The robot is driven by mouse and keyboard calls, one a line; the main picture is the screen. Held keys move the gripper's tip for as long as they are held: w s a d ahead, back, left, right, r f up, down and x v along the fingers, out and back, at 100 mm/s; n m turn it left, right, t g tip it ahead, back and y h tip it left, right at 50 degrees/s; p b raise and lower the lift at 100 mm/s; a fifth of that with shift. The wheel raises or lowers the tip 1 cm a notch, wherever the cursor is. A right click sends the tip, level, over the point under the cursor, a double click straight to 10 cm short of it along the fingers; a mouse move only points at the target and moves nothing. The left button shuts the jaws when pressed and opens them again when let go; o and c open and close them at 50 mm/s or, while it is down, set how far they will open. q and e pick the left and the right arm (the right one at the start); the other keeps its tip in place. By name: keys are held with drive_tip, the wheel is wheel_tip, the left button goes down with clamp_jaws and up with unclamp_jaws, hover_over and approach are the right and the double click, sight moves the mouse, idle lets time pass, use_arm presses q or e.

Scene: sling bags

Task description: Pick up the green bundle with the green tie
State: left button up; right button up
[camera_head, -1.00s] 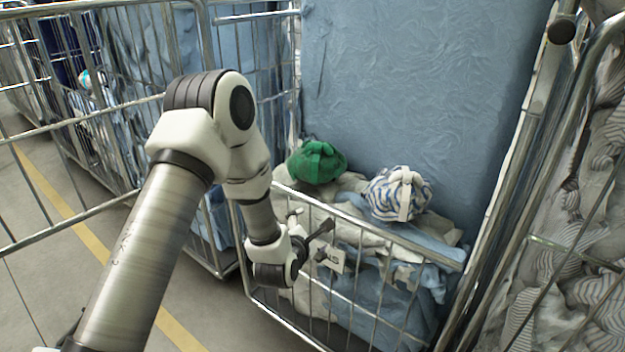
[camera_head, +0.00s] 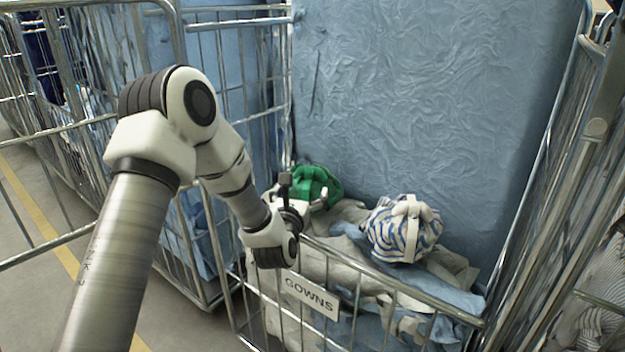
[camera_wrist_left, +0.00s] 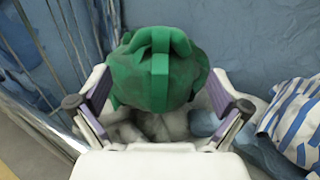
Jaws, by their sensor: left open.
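The green bundle (camera_head: 322,184) with its green tie lies on pale cloths at the back of the wire cage, against the blue lining. My left gripper (camera_head: 304,194) is just in front of it and partly covers it in the head view. In the left wrist view the green bundle (camera_wrist_left: 157,72) is centred ahead, with the tie standing up as a strap across its top. The left gripper (camera_wrist_left: 158,108) is open, its fingers spread to either side of the bundle's near part. I cannot tell whether they touch it. My right gripper is not in view.
A blue-and-white striped bundle (camera_head: 402,230) with a white tie lies to the right of the green one; it also shows in the wrist view (camera_wrist_left: 298,120). The cage's front rail (camera_head: 385,279) bears a GOWNS sign (camera_head: 310,294). Wire cages stand left and right.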

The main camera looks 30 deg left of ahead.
sight(309, 176)
use_arm(q)
drive_tip(key=p+x, duration=0.1)
drive_tip(key=x, duration=0.7)
drive_tip(key=shift+w+r+p, duration=0.1)
drive_tip(key=shift+p, duration=0.25)
drive_tip(key=shift+r, duration=0.1)
drive_tip(key=shift+c, duration=1.3)
drive_tip(key=c, duration=1.5)
